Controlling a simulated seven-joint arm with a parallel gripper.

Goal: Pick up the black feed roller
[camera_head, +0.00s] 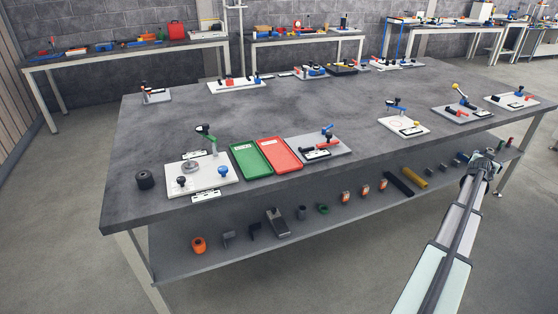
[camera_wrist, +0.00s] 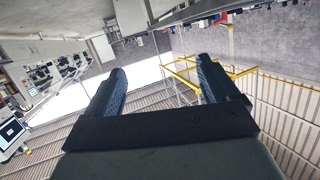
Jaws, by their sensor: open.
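My gripper (camera_head: 483,160) is at the far right of the table's front edge, well away from the cylinder. In the wrist view my gripper (camera_wrist: 160,88) shows two dark fingers spread apart with nothing between them. The cylinder does not show in the wrist view.
A green tray (camera_head: 250,160) and a red tray (camera_head: 281,155) lie right of the white plate. Several fixture plates with levers stand around the grey table (camera_head: 350,170). The shelf below (camera_head: 180,266) holds several small parts. The table's middle is mostly clear.

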